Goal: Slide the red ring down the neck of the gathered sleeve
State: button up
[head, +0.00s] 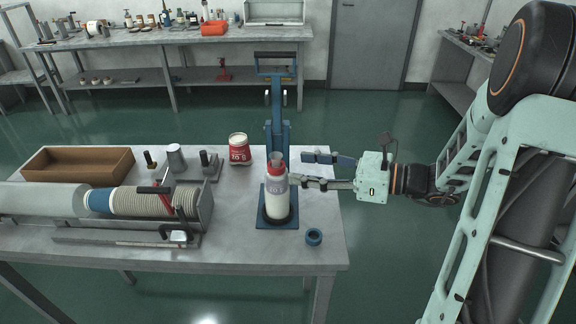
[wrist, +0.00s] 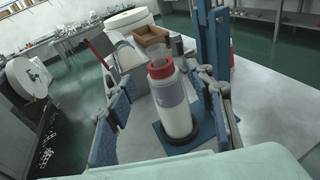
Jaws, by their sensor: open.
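The gathered sleeve (head: 278,207) is a white upright cylinder with a greyish band, standing in the dark round seat of a blue base plate (head: 263,221). The red ring (head: 276,169) sits around its narrow top. In the wrist view the sleeve (wrist: 176,115) and the red ring (wrist: 160,69) appear between my two fingers. My gripper (head: 304,170) is open and empty, just right of the ring in the head view, with its fingers pointing left. Whether a finger touches the ring is unclear. The far side of the neck is hidden.
A blue upright press frame (head: 277,110) rises behind the sleeve. A small blue ring (head: 313,236) lies at the front right of the table. A red-and-white tub (head: 239,150) stands behind left. A long roller fixture (head: 150,205) and a wooden tray (head: 78,163) fill the left side.

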jog(key=f+v, duration=0.1)
jog(key=v, duration=0.5)
jog(key=shift+r, duration=0.45)
